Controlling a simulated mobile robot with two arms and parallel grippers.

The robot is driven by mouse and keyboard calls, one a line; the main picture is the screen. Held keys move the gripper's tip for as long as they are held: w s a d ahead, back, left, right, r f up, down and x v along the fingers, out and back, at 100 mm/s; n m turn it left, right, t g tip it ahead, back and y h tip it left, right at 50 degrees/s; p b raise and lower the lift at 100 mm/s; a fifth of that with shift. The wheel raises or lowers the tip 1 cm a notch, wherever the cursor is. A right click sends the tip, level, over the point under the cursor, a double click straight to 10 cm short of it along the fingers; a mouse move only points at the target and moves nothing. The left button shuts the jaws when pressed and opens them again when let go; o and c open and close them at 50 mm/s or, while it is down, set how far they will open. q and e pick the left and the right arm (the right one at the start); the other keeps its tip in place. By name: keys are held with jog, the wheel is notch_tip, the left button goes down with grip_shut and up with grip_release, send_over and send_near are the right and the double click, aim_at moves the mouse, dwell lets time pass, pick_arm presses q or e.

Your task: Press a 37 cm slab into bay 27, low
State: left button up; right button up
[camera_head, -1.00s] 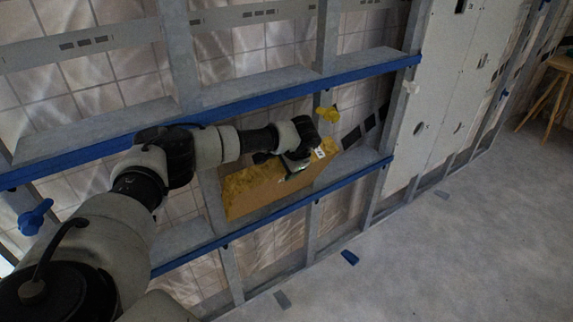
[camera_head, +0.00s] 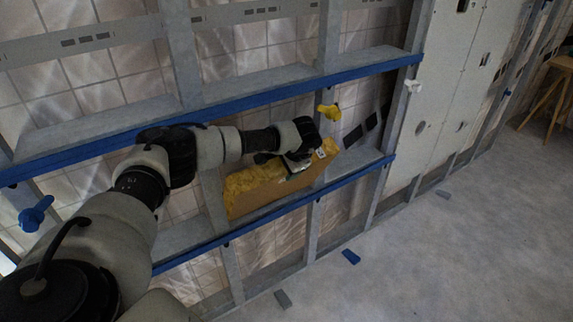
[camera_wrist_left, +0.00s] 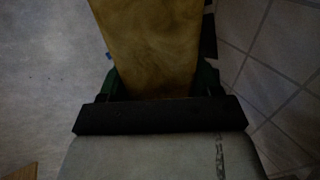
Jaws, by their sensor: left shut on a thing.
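The slab (camera_head: 262,194) is a yellow, wool-like block with a flat tan front face. In the head view it stands at the wall frame between the two blue rails, in front of or partly inside the low bay; its depth there is hard to tell. My left gripper (camera_head: 298,163) is shut on the slab near its upper right part. In the left wrist view the slab (camera_wrist_left: 150,45) runs up from between the green-edged fingers. The right gripper is not in view.
Grey studs (camera_head: 327,38) and blue rails (camera_head: 285,92) frame the bays, with tiled wall behind. A yellow clip (camera_head: 329,112) sits on a stud just above the slab. A blue clip (camera_head: 36,214) is at left. White panel (camera_head: 440,95) stands right; small pieces lie on open floor.

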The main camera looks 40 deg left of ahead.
pick_arm(q)
jog(key=shift+f, duration=0.45)
jog(key=o, duration=1.4)
